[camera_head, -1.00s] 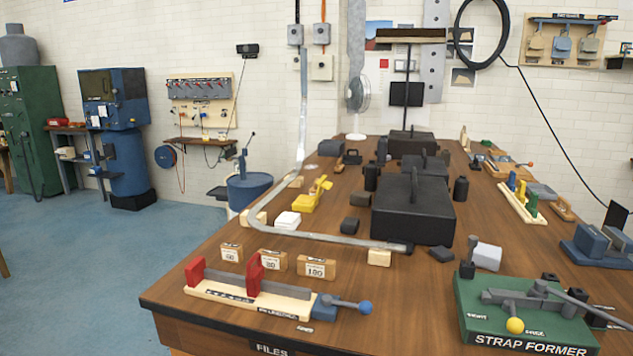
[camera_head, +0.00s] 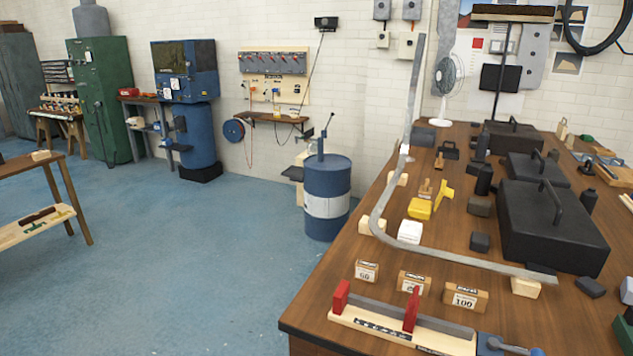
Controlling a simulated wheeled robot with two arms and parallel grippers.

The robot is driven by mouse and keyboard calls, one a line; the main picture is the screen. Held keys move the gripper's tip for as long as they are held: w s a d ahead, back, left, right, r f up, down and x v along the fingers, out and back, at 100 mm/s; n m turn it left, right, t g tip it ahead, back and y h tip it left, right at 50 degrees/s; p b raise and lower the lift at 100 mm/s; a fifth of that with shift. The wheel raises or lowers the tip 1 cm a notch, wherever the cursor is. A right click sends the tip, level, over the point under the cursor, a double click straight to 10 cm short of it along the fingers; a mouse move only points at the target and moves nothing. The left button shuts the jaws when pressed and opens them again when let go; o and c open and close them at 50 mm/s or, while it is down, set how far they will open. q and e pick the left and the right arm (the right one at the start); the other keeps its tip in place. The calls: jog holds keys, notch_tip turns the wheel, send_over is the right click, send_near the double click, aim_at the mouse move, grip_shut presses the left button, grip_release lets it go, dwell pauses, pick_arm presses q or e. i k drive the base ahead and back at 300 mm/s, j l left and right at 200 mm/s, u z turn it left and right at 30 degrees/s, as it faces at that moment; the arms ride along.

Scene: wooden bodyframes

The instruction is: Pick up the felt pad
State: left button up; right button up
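A small white block (camera_head: 410,232) lies on the wooden workbench (camera_head: 345,305), inside the curve of a bent grey metal strip. It may be the felt pad, but I cannot tell for sure. Dark grey blocks (camera_head: 480,241) also lie on the bench, and their material is unclear. Neither of my grippers is in view.
The bent grey strip (camera_head: 450,262) rests on wooden blocks and rises at the bench's back left. Numbered blocks (camera_head: 466,297) and a red-jawed fixture (camera_head: 410,308) line the front. Black cases (camera_head: 550,225) fill the right. A blue drum (camera_head: 327,195) stands left; blue floor (camera_head: 190,270) is clear.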

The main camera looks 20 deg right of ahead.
aim_at(425, 191)
jog(key=i+j+u, duration=0.25)
jog(key=u, duration=0.15)
jog(key=i+j+u, duration=0.5)
jog(key=u, duration=0.3)
jog(key=i+z, duration=0.15)
jog(key=i, duration=0.35)
jog(key=i+j+z, duration=0.2)
jog(key=i, duration=0.3)
jog(key=i+l+z, duration=0.1)
jog(key=z, duration=0.3)
jog(key=i+z, duration=0.55)
jog(key=z, duration=0.3)
jog(key=i+j+z, duration=0.15)
jog(key=z, duration=0.3)
jog(key=i+j+z, duration=0.2)
jog(key=z, duration=0.2)
